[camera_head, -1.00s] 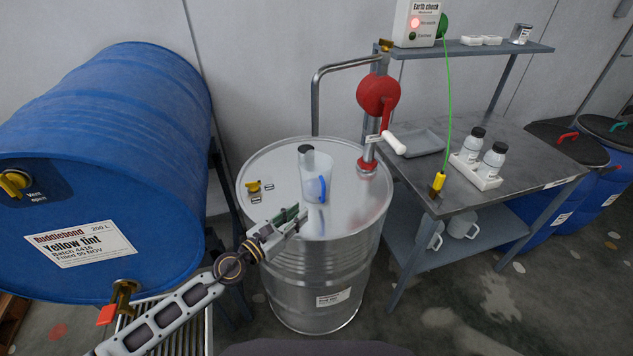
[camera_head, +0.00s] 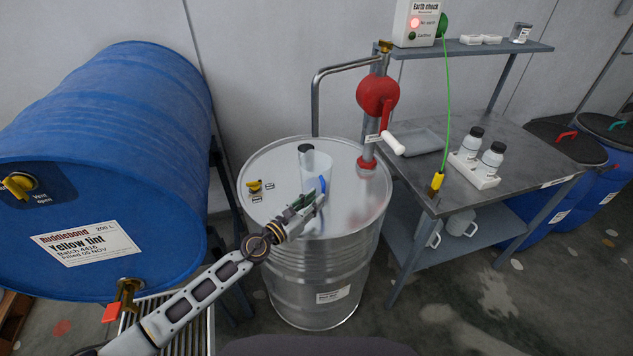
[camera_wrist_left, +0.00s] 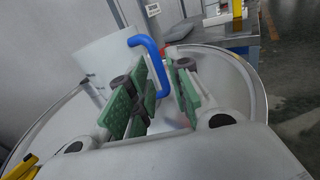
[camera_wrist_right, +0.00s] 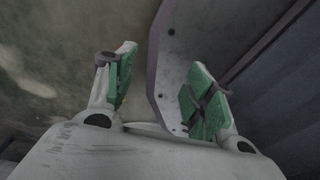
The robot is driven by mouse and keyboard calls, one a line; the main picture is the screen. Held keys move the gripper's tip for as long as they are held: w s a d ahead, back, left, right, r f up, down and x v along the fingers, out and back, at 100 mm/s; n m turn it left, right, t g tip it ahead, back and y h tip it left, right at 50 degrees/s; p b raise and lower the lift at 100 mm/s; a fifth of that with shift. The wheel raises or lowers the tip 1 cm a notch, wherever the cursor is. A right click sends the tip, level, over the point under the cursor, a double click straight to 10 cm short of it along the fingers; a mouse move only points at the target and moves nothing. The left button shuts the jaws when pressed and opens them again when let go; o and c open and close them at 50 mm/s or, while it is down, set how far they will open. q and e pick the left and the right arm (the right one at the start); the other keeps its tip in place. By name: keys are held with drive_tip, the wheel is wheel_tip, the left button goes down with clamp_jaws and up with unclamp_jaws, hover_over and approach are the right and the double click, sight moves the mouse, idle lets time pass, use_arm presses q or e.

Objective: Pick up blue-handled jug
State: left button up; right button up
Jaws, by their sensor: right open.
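The clear jug with a blue handle (camera_head: 316,172) stands upright on top of the steel drum (camera_head: 270,215). My left gripper (camera_head: 308,202) is at the handle side of the jug, low over the drum top. In the left wrist view the blue handle (camera_wrist_left: 150,62) shows at the gap between the green finger pads, which stand apart. Whether a pad touches the handle I cannot tell. My right gripper (camera_wrist_right: 160,88) is open and empty, low above the floor, and not in the head view.
A red hand pump (camera_head: 378,95) with a white-gripped crank rises behind the jug on the drum. A blue drum (camera_head: 120,150) lies on its side at the left. A grey bench (camera_head: 500,143) with two bottles stands at the right.

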sight(323, 192)
drive_tip(key=shift+d, duration=0.1)
use_arm(q)
drive_tip(key=shift+w+d, duration=0.3)
drive_tip(key=shift+w, duration=0.1)
drive_tip(key=shift+x, duration=2.05)
drive_tip(key=shift+w, duration=0.15)
drive_tip(key=shift+a, duration=0.1)
drive_tip(key=c, duration=0.4)
clamp_jaws()
use_arm(e)
drive_tip(key=shift+d, duration=0.85)
